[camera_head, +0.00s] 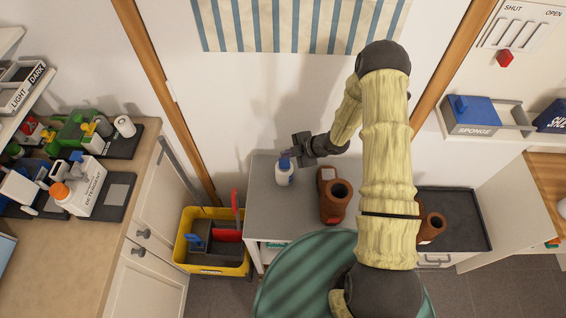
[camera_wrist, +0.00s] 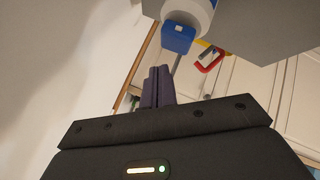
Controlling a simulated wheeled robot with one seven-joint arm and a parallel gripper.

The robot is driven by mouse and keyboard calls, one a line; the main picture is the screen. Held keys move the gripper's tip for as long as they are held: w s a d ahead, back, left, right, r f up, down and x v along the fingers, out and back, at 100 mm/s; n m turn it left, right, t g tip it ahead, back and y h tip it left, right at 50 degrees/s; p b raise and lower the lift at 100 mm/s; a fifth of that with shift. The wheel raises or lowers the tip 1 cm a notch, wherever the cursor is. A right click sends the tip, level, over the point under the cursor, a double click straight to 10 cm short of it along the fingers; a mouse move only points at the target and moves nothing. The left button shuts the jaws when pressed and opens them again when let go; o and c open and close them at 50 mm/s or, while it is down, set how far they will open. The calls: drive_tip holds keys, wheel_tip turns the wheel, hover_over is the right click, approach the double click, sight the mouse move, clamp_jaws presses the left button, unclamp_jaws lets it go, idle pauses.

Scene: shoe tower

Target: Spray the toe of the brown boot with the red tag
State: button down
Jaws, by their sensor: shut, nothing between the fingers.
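A white spray bottle (camera_head: 284,174) with a blue top stands on the grey bench top (camera_head: 262,215). In the wrist view its blue top (camera_wrist: 178,38) is just beyond my fingers. My gripper (camera_head: 296,152) is shut and empty beside the bottle's top; its closed fingers also show in the wrist view (camera_wrist: 157,88). I cannot tell whether they touch the bottle. A brown boot (camera_head: 334,198) stands right of the bottle, with a red patch low at its front. Another brown boot (camera_head: 432,224), partly hidden by my arm, is at the dark tray (camera_head: 462,205); its tag colour is unclear.
A green round surface (camera_head: 300,275) lies in front of the bench. A yellow bucket (camera_head: 213,262) stands at its left. The left counter (camera_head: 125,200) holds a detergent bottle (camera_head: 85,188) and other items. A sponge box (camera_head: 472,113) is on the right shelf.

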sight(288, 163)
wheel_tip(288, 163, up, 5)
drive_tip(key=p, duration=0.2)
drive_tip(key=shift+p, duration=0.4)
idle(2.3)
drive_tip(key=s+d+r+m+t+h+b, duration=0.2)
drive_tip(key=d+r+m+h, duration=0.5)
drive_tip(key=d+r+m, duration=0.6)
drive_tip(key=s+r+m+g+b, duration=0.1)
drive_tip(key=s+r+m, duration=0.3)
drive_tip(key=s, duration=0.4)
drive_tip(key=s+d+r+m+g+h, duration=0.1)
drive_tip(key=s+r+m, duration=0.4)
drive_tip(key=s, duration=0.3)
drive_tip(key=shift+s+r+m+g+h+b, duration=0.3)
drive_tip(key=shift+m+b, duration=0.1)
drive_tip(key=shift+m, duration=0.1)
